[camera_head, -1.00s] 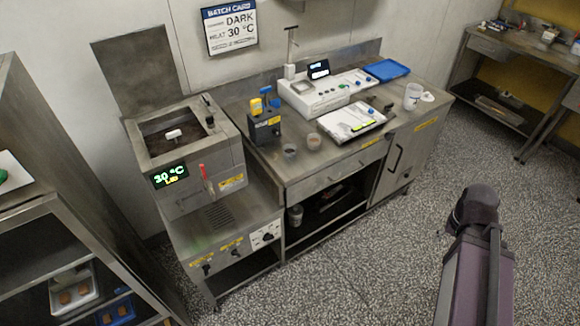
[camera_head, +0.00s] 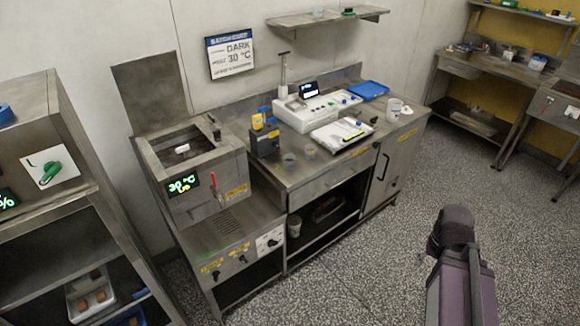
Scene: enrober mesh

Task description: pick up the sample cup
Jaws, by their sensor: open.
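Two small cups stand near the front edge of the steel bench (camera_head: 325,178): a grey cup (camera_head: 289,160) and a paler, clear-looking cup (camera_head: 310,150) to its right. A larger white cup (camera_head: 393,111) stands at the bench's right end. I cannot tell from the picture which of them is the sample cup. A part of my arm (camera_head: 458,265) shows at the lower right, over the floor and apart from the bench. My gripper is not in view.
A steel tank (camera_head: 192,165) showing 30 °C stands left of the cups. A rack (camera_head: 60,215) stands at left. Speckled floor in front is clear.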

